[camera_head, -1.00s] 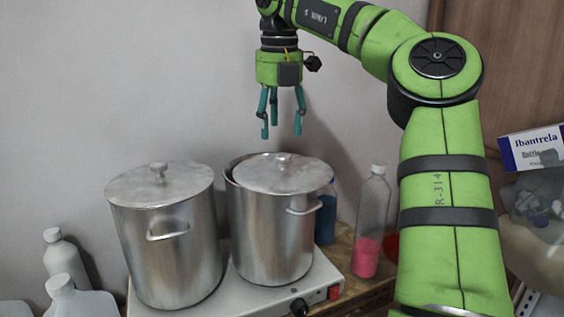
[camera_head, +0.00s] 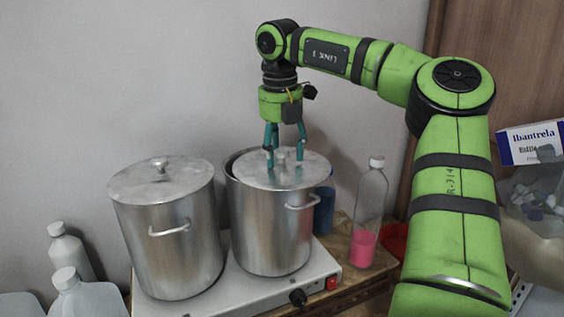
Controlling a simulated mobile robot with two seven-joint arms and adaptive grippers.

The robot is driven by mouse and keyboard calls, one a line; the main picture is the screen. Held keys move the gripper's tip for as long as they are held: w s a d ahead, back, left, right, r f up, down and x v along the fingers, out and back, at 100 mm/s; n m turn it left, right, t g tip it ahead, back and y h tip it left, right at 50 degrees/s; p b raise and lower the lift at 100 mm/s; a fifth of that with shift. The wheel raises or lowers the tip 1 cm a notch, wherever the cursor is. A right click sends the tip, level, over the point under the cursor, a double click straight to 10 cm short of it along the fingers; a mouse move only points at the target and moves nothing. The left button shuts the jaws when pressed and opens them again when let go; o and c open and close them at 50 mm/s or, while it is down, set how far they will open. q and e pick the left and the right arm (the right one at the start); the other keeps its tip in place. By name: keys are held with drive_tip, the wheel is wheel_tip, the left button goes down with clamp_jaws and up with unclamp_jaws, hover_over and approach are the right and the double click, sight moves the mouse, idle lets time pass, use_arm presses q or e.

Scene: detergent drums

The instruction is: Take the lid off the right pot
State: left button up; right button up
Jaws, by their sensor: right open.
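The right pot (camera_head: 270,228) is a tall steel pot on a white hot plate (camera_head: 240,292). Its grey lid (camera_head: 308,172) lies on top, shifted a little to the right, so the pot's rim shows at the back left. The lid has a small knob (camera_head: 281,155) at its middle. My right gripper (camera_head: 285,158) is above the lid, pointing down, with its teal fingers open around or close beside the knob. I cannot tell whether they touch it. The left pot (camera_head: 172,248) has its own lid (camera_head: 163,182) on. My left gripper is not in view.
A clear bottle with pink liquid (camera_head: 364,225) and a blue container (camera_head: 324,210) stand right of the pots. White bottles (camera_head: 70,252) stand at the lower left. A box (camera_head: 532,144) is at the far right. A wall is close behind.

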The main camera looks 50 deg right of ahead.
drive_tip(key=shift+c, duration=0.4)
drive_tip(key=shift+a, duration=0.1)
clamp_jaws()
drive_tip(key=shift+r, duration=0.1)
